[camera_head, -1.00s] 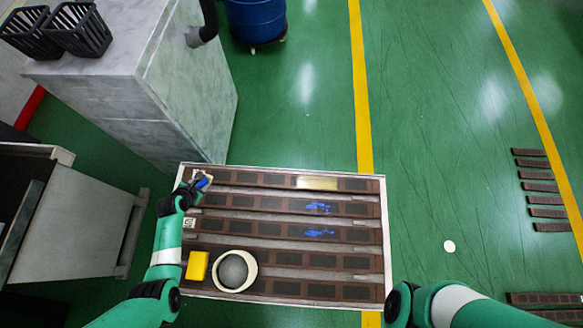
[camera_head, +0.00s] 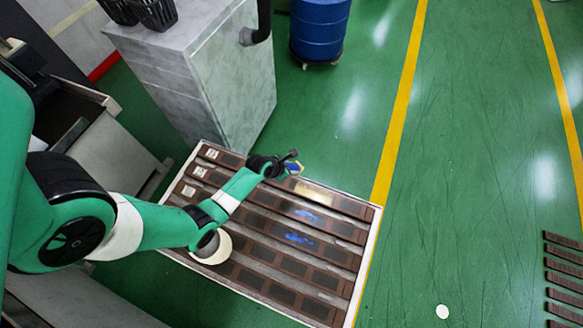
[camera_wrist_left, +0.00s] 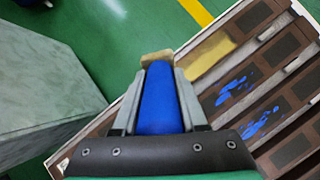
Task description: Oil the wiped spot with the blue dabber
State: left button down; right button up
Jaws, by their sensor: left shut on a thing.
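My left gripper (camera_head: 292,165) is shut on the blue dabber (camera_wrist_left: 158,100), with its tan tip (camera_wrist_left: 157,58) pointing forward. In the head view the dabber is small and partly covered by the gripper. It is near the far edge of the mould tray (camera_head: 374,232). A pale yellowish spot (camera_head: 314,193) lies on the far mould strip, just right of the gripper; it also shows in the left wrist view (camera_wrist_left: 208,55), right of the dabber tip. I cannot tell the tip's height above the tray. My right gripper is out of view.
Blue smears (camera_head: 298,238) mark two nearer strips. A pale bowl (camera_head: 224,246) stands on the tray, partly behind my left arm. A grey cabinet (camera_head: 215,80) stands beyond the tray, and a blue barrel (camera_head: 319,30) behind. The green floor to the right is mostly clear.

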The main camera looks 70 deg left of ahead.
pick_arm(q)
jog(key=shift+w+d+r, duration=0.15)
jog(key=shift+w+d, duration=0.05)
jog(key=shift+w, duration=0.1)
jog(key=shift+s+a, duration=0.25)
notch_tip(320, 180, down, 5)
jog(key=b, duration=0.5)
